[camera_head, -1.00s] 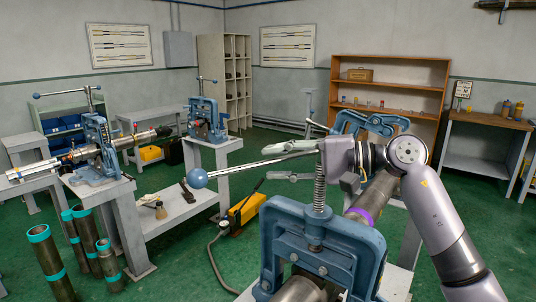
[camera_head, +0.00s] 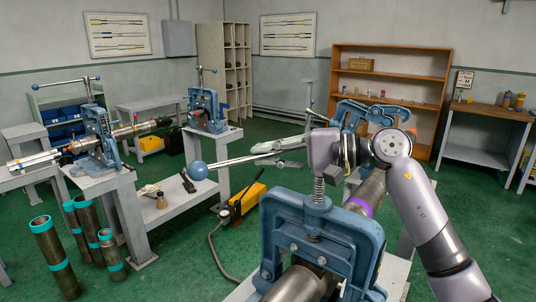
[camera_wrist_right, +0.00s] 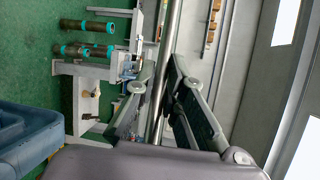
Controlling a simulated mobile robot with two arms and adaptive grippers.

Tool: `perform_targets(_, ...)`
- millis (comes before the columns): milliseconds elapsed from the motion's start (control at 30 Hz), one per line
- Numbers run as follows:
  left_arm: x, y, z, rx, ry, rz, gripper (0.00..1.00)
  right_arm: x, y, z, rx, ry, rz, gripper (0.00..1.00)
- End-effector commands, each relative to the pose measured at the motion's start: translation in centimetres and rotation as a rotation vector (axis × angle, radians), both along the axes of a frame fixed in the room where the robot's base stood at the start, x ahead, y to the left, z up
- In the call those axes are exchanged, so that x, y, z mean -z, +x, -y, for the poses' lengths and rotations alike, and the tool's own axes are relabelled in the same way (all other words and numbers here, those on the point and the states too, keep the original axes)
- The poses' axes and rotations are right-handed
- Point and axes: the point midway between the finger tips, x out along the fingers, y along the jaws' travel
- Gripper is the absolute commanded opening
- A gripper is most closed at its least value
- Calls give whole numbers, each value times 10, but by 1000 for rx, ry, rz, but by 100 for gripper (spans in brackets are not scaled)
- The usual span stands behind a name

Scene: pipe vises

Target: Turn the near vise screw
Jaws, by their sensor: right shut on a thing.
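The near vise (camera_head: 348,228) is a blue yoke frame in the lower middle of the head view, with a steel pipe clamped below. Its threaded screw (camera_head: 319,190) stands upright at the top. A steel handle bar (camera_head: 237,159) runs left from the screw top to a blue ball (camera_head: 197,171). My right gripper (camera_head: 265,156) lies over the vise, shut on this handle bar. In the right wrist view the bar (camera_wrist_right: 172,40) runs between the two dark finger pads of the gripper (camera_wrist_right: 165,85). The gripper body hides the screw head. My left gripper is out of view.
Another blue vise (camera_head: 358,112) stands just behind my right wrist. Vises on benches (camera_head: 208,110) stand at the back left. Teal-banded pipes (camera_head: 52,255) stand on the floor at lower left. A yellow pump (camera_head: 243,200) with a hose lies beside the near vise.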

Motion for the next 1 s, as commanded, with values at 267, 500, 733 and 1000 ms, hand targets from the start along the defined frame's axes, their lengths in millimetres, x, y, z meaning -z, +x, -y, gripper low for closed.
perform_targets(267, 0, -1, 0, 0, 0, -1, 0, 1, 0, 0, 0, -2, 0, 0)
perform_targets(500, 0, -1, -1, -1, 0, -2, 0, 1, 0, 0, -1, -3, 0, 0)
perform_targets(733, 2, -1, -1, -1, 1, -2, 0, 2, 1, 0, 5, -4, 1, 0)
perform_targets(1000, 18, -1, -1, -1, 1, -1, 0, 5, 12, -6, 100, -9, 6, 0)
